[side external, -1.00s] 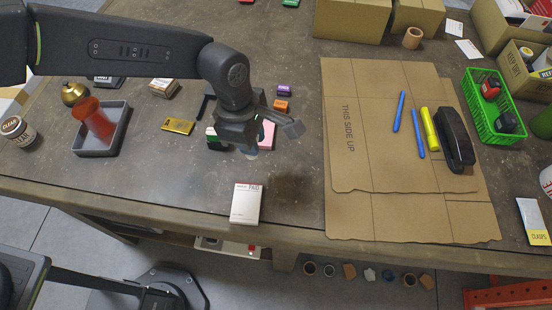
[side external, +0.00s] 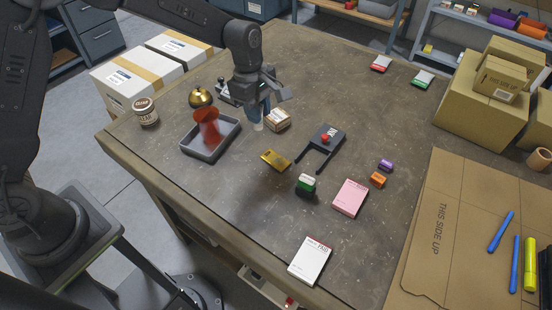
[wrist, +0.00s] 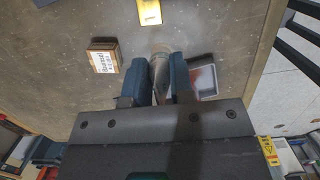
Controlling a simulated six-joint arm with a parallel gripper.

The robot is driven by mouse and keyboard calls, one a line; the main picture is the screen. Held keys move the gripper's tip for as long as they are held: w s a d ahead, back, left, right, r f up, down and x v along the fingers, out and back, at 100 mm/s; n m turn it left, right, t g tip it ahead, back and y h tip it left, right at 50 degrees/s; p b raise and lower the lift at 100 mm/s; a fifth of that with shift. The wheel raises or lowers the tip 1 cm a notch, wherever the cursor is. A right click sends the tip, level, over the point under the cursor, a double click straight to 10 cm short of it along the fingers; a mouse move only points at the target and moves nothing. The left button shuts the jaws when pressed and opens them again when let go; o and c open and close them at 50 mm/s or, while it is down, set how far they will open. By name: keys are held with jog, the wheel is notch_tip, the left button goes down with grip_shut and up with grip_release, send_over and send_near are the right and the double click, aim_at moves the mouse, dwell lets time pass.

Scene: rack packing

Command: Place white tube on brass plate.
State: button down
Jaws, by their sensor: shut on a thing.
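My gripper (side external: 259,104) is shut on the white tube (side external: 258,126), whose pale lower end shows below the fingers. The tube hangs above the table between the grey tray and a small brown box. In the wrist view the tube end (wrist: 161,50) shows between the two fingers (wrist: 160,80); the rest is hidden by the gripper. The brass plate (side external: 276,160) is a small gold rectangle on the table, nearer the side camera than the tube and apart from it. Its gold surface also shows at the top of the wrist view (wrist: 149,12).
A grey tray (side external: 229,141) with a red object (side external: 208,128) stands left of my gripper. The small brown box (side external: 278,120) stands close on the right.

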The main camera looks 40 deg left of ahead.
jog(key=a, duration=0.7)
send_near(279, 161)
jog(key=shift+d+f+n, duration=0.15)
jog(key=shift+f, duration=0.85)
jog(key=shift+d+f+n, duration=0.15)
jog(key=shift+f, duration=0.8)
jog(key=shift+f, duration=0.15)
jog(key=c, duration=1)
grip_release()
